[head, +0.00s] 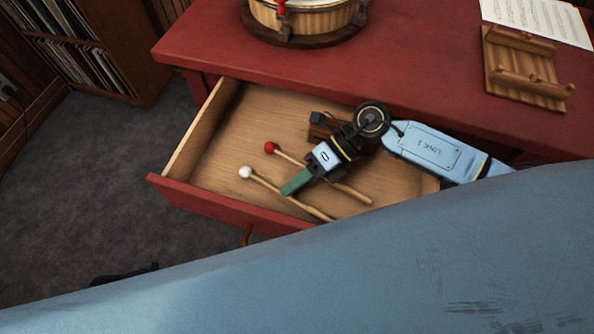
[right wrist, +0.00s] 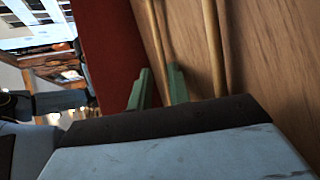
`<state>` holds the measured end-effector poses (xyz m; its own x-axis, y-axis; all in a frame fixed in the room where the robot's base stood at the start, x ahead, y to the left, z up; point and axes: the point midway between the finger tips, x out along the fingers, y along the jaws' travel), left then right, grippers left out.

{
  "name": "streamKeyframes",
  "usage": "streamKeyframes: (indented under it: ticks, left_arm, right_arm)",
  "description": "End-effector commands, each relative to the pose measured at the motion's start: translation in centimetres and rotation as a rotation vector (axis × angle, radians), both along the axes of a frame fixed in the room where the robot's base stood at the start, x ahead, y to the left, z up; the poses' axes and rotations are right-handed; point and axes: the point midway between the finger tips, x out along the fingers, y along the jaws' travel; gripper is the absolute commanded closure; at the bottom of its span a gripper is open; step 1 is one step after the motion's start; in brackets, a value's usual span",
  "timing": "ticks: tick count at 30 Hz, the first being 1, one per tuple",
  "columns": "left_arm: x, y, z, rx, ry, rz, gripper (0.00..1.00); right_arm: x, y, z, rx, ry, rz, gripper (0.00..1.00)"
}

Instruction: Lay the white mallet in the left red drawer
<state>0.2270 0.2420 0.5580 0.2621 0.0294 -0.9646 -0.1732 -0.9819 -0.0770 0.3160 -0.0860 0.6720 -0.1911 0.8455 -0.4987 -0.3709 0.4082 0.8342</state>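The left red drawer (head: 228,207) is pulled open and shows a bare wood floor. The white mallet (head: 246,172) lies inside it, its pale handle slanting down to the right. My right gripper (head: 296,182) is over the drawer, its green fingertips beside the white mallet's handle. In the right wrist view its two fingers (right wrist: 158,88) are apart, with mallet handles (right wrist: 211,45) close by. I see nothing clamped between them. Whether a finger touches the handle I cannot tell. My left gripper is not in view.
A red-headed mallet (head: 270,147) lies in the drawer, its handle passing partly under my right gripper. A drum (head: 303,20), a wooden rack (head: 523,68) and sheet music (head: 541,17) are on the red tabletop (head: 400,60). A record shelf (head: 85,50) stands at far left.

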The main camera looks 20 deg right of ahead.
Motion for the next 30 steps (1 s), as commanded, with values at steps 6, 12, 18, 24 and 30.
streamKeyframes:
  ticks: [6, 12, 18, 24, 30]
  left_arm:
    - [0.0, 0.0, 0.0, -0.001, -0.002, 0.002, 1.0]
    - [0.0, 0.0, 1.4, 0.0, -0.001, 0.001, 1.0]
    - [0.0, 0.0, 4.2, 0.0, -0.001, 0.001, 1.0]
    - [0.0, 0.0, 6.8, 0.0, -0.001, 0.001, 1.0]
    - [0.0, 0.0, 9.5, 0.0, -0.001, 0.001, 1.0]
  right_arm:
    - [-0.4, -0.2, -0.8, -0.017, 0.009, 0.001, 0.68]
    - [-0.4, -0.3, 0.9, -0.018, 0.008, 0.002, 0.68]
    - [-0.3, -0.2, 4.7, -0.013, 0.005, 0.001, 0.68]
    - [-0.2, -0.2, 8.4, -0.01, 0.004, 0.001, 0.68]
    - [-0.2, -0.2, 11.4, -0.01, 0.002, 0.002, 0.68]
